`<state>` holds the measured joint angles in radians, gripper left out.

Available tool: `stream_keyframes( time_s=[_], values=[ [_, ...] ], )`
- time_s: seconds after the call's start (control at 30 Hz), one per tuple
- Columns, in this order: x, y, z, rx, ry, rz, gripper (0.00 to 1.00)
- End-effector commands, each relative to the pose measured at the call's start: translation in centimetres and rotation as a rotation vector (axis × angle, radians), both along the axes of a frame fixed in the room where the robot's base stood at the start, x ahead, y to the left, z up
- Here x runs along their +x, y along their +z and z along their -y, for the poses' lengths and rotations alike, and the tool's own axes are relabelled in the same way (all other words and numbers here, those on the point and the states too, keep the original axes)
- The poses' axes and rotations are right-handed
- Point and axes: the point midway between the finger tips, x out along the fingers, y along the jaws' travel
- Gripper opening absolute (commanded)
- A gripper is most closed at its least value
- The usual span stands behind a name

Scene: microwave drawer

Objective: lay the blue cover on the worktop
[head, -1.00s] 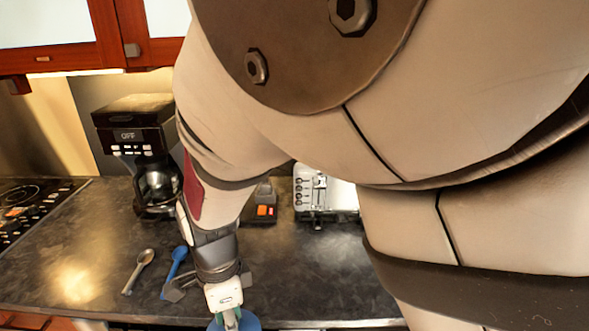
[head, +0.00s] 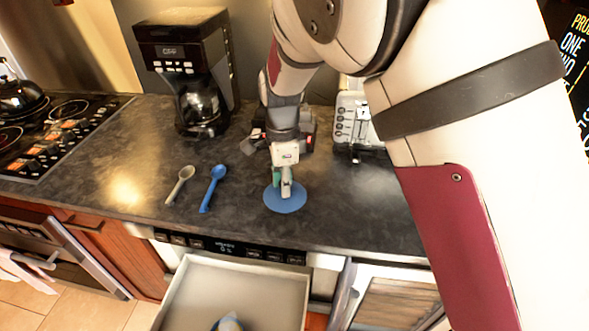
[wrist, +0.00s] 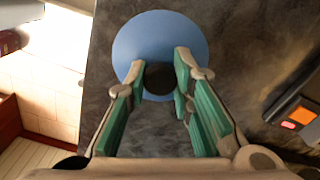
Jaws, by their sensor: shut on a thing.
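The blue cover (head: 285,200) is a flat round disc with a dark knob in its middle. In the head view it is level over the worktop (head: 340,222), near the front edge and right of the spoons. I cannot tell whether it touches the surface. My gripper (head: 286,187) points down over it. In the wrist view my gripper (wrist: 160,76) has its green-padded fingers on both sides of the knob, shut on it, and the cover (wrist: 160,35) spreads out beyond the fingertips.
A blue spoon (head: 212,187) and a grey spoon (head: 180,184) lie left of the cover. A coffee maker (head: 185,65) and a toaster-like silver appliance (head: 354,125) stand behind. Below the worktop, a microwave drawer (head: 190,275) is open with a partly visible bluish thing (head: 228,323) inside.

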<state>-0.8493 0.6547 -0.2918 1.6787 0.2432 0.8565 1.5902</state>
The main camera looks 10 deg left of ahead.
Motion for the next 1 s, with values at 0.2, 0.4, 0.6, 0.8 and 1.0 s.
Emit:
stream_keyframes(
  time_s=[0.2,0.4,0.6,0.8,1.0],
  values=[
    [0.8,-1.4,0.1,-0.003,-0.001,-0.003,0.0],
    [0.9,-3.5,0.1,0.0,-0.001,0.0,0.0],
    [0.9,-3.6,0.1,0.001,-0.001,0.0,0.0],
    [0.9,-3.9,0.1,0.0,-0.001,0.001,0.33],
    [0.9,-3.9,0.1,0.0,0.0,0.001,0.42]
  ],
)
